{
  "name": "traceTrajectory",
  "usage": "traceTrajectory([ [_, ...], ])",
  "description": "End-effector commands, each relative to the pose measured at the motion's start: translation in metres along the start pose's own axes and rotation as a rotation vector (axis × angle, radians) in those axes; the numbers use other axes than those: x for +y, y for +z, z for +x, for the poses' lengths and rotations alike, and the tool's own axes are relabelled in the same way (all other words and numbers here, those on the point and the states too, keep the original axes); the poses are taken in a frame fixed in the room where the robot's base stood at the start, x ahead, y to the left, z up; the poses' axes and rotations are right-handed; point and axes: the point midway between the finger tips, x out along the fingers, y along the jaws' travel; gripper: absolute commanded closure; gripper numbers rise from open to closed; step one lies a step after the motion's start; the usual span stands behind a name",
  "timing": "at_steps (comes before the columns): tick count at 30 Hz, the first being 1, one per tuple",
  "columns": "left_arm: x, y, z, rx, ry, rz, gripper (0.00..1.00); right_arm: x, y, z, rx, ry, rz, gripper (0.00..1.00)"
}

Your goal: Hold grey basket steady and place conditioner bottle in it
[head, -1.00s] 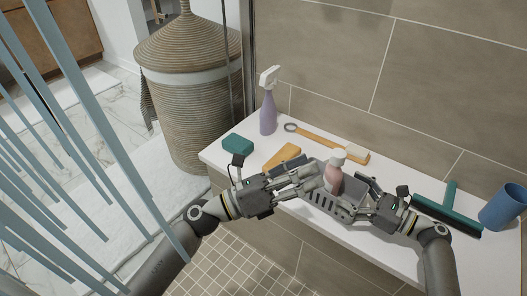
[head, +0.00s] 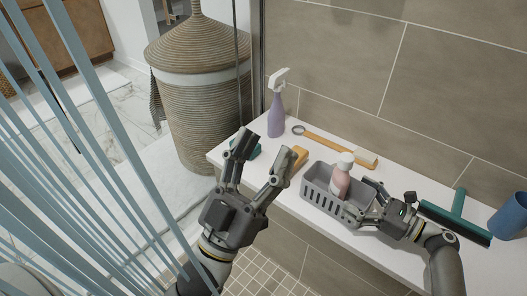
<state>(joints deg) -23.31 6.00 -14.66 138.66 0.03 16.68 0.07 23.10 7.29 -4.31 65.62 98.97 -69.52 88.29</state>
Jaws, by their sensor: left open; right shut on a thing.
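The grey basket (head: 318,190) sits on the white bench, its slotted front wall facing me. A pink bottle with a white cap (head: 341,178), which looks like the conditioner bottle, stands upright inside the basket, towards its right part; its lower end is hidden by the basket wall. My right gripper (head: 368,205) is shut on the basket at its right end.
On the white bench (head: 405,245) stand a purple spray bottle (head: 276,122) and a blue cup (head: 511,215). A wooden-handled brush (head: 335,147), a yellow-orange block (head: 299,155), a partly hidden teal sponge (head: 256,152) and a teal squeegee (head: 456,215) lie there. Blue curtain strips (head: 75,100) hang at left.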

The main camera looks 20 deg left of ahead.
Motion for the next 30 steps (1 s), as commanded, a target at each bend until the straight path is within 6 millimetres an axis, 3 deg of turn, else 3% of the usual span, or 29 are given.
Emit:
traceTrajectory([
  [5, 0.000, 0.000, 0.000, 0.000, -0.001, -0.003, 0.46, 0.000, 0.001, 0.000, -0.003, 0.000, -0.001, 0.42],
  [6, 0.000, 0.000, 0.000, 0.000, 0.000, -0.002, 0.46, 0.000, 0.001, 0.000, -0.003, 0.000, -0.001, 0.13],
  [9, 0.000, 0.000, 0.000, 0.000, 0.000, -0.001, 0.46, 0.000, 0.001, 0.000, -0.002, 0.000, -0.001, 0.01],
  [22, 0.000, 0.000, 0.000, 0.000, 0.001, 0.002, 0.46, 0.000, 0.000, -0.003, 0.000, -0.001, 0.000, 0.00],
  [26, 0.000, 0.000, 0.000, 0.000, 0.001, 0.002, 0.46, 0.000, -0.001, -0.018, 0.000, -0.001, 0.001, 0.00],
  [30, 0.000, 0.000, 0.000, 0.000, 0.001, 0.002, 0.46, -0.001, -0.001, -0.048, 0.003, -0.003, 0.000, 0.00],
])
